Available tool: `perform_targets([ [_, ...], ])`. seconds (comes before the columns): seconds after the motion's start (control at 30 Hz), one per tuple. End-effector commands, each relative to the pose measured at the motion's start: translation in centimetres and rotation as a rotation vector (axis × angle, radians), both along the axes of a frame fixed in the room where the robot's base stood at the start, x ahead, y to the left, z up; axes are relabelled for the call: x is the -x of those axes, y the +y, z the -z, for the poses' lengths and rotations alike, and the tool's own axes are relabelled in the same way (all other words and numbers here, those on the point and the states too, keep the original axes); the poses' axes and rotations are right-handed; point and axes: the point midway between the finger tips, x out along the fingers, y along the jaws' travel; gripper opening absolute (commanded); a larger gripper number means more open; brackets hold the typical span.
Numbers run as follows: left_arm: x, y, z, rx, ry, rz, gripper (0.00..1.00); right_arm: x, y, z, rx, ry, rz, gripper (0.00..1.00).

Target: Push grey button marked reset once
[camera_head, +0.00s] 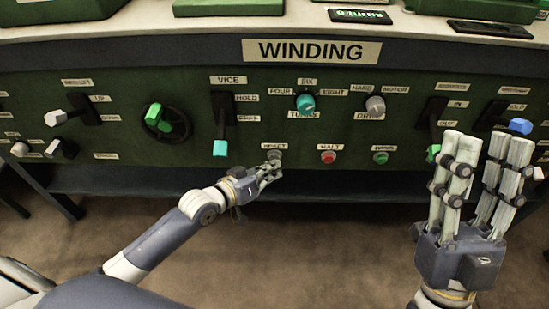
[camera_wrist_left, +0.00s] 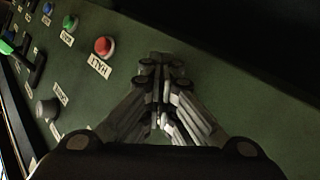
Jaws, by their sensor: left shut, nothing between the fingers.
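The grey reset button (camera_head: 274,155) is on the green panel below its small label, left of the red halt button (camera_head: 328,157). My left gripper (camera_head: 275,165) is shut and empty, with its fingertips at or just in front of the grey button's lower edge. I cannot tell whether they touch it. In the left wrist view, the shut fingers (camera_wrist_left: 160,62) point at the panel near the red button, and the grey button is hidden behind them. My right gripper (camera_head: 488,150) is open and empty at the right, in front of the panel.
A green button (camera_head: 380,157) is right of the red one. Above are a teal knob (camera_head: 305,102) and a grey knob (camera_head: 375,105). A teal-tipped lever (camera_head: 220,147) hangs left of my left gripper. A dark shelf edge (camera_head: 330,181) runs below the panel.

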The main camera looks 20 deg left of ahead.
Motion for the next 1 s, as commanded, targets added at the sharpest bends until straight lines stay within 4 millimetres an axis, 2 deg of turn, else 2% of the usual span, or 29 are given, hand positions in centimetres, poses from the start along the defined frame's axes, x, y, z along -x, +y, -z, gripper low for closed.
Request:
perform_targets([
  [0.6, 0.8, -0.3, -0.1, 0.000, 0.001, 0.000, 0.00, -3.3, 0.4, 2.1, 0.060, 0.189, 0.015, 0.40],
  [1.0, 1.2, -0.4, 0.0, 0.000, 0.000, 0.000, 0.00, -4.7, 0.7, 3.5, 0.089, 0.288, 0.018, 0.40],
])
